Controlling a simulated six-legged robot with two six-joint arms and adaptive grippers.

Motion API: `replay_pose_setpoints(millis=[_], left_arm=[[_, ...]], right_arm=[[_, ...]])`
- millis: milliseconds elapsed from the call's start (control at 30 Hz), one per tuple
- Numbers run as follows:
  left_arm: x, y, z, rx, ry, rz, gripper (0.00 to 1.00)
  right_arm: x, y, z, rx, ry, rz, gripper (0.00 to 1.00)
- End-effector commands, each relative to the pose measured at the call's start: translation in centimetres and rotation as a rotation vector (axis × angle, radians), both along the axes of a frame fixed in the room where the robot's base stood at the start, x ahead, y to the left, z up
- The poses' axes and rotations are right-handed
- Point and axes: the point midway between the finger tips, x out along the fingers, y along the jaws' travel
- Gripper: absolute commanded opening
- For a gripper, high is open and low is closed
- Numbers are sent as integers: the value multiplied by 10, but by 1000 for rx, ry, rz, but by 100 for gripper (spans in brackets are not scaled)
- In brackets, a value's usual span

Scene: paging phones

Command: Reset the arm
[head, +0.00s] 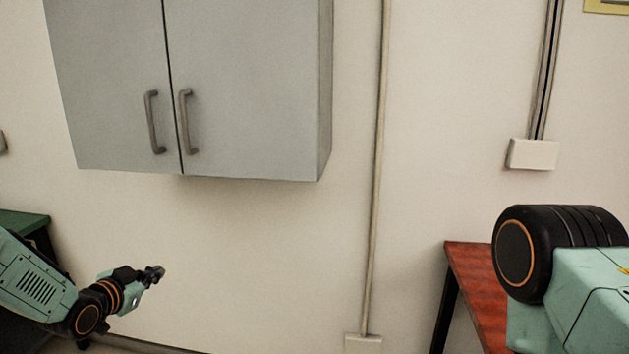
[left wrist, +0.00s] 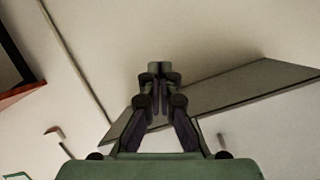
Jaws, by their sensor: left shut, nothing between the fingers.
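My left arm comes in from the lower left of the head view. Its gripper (head: 155,273) is held in the air in front of the wall, below the grey cabinet. In the left wrist view the gripper's fingers (left wrist: 158,72) are together and nothing shows between them. The gripper touches nothing that I can see. My right arm shows as a black joint and pale green link at the right of the head view. Its gripper is out of view.
A grey two-door wall cabinet (head: 247,90) hangs above, doors shut. A red table (head: 478,291) stands at the lower right, partly behind my right arm. A green-topped table (head: 24,220) is at the left edge. The space between the tables is clear.

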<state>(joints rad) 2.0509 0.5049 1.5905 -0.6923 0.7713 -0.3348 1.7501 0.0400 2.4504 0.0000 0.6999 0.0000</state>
Motion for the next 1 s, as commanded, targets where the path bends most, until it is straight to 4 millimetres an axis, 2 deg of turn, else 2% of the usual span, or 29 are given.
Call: replay_pose_setpoints(millis=[33,200,367,500,567,700,800,900,1000], left_arm=[[-18,-17,-31,-64,77,23,0],[-86,-57,-110,-239,316,135,0],[-165,-88,-173,-341,537,254,0],[-243,-109,-216,-381,728,362,0],[-279,-116,-231,-383,808,407,0],[-366,-126,-257,-351,987,503,0],[-421,-130,-267,-299,1098,541,0],[-463,-133,-274,-245,1180,545,0],[-482,-136,-284,-204,1222,521,0]], right_arm=[[0,0,-6,0,0,0,48],[0,0,-16,0,0,0,48],[0,0,-26,0,0,0,48],[0,0,-35,0,0,0,48],[0,0,-40,0,0,0,48],[0,0,-51,0,0,0,48],[0,0,-59,0,0,0,48],[0,0,-68,0,0,0,48],[0,0,-75,0,0,0,48]])
